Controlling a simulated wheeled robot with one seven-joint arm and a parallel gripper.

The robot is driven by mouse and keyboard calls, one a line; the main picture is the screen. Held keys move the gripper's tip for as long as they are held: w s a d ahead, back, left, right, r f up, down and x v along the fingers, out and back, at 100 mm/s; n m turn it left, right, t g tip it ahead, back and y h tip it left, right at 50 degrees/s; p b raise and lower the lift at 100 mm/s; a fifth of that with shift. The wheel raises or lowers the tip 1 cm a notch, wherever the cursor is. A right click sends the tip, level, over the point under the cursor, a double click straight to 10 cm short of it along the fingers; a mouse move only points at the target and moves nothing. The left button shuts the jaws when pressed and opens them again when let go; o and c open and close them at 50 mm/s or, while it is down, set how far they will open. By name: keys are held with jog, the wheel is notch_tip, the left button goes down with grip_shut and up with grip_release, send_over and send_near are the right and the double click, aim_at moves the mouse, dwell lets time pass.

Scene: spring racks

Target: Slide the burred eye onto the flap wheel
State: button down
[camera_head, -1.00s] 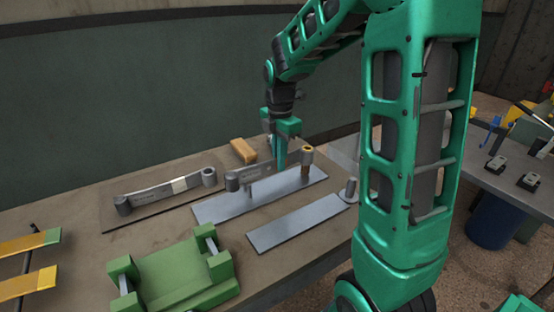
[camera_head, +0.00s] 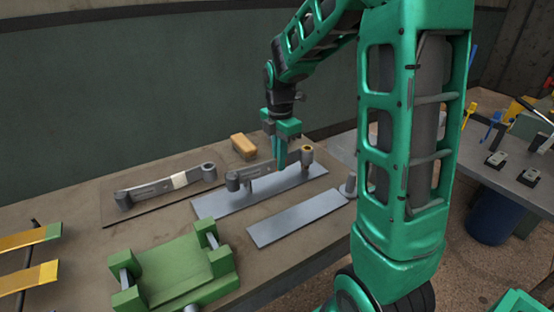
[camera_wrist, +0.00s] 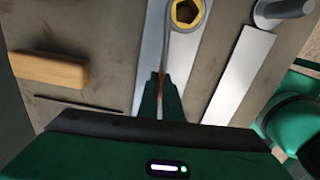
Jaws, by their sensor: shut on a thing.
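My gripper (camera_head: 280,163) is shut on a grey leaf spring (camera_head: 263,170) by its middle, over a long grey plate. One spring eye (camera_head: 306,153), with a gold-coloured ring inside, is at the right end; it also shows in the wrist view (camera_wrist: 186,14). The other eye (camera_head: 233,181) is at the left end, outside the wrist view. I cannot tell which eye is burred. A grey upright cylinder (camera_head: 348,184), possibly the flap wheel, stands by the right end of a shorter plate; it also shows in the wrist view (camera_wrist: 284,9). Both visible eyes are apart from it.
A second spring (camera_head: 165,184) with a pale band lies on a dark board at left. A tan block (camera_head: 243,146) is behind the held spring. A green fixture (camera_head: 175,268) and yellow strips (camera_head: 25,280) are in front. The shorter plate (camera_head: 295,218) is bare.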

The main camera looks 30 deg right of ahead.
jog(key=shift+f, duration=1.4)
jog(key=c, duration=1.9)
grip_release()
jog(key=shift+o, duration=0.2)
notch_tip(320, 180, up, 11)
jog(key=shift+w+f, duration=0.1)
jog(key=s+d+f+m, duration=0.1)
jog(key=s+f+m, duration=0.1)
jog(key=s+m, duration=1)
jog(key=s+d+f+m, duration=0.2)
jog(key=s+m, duration=1.1)
jog(key=s, duration=0.3)
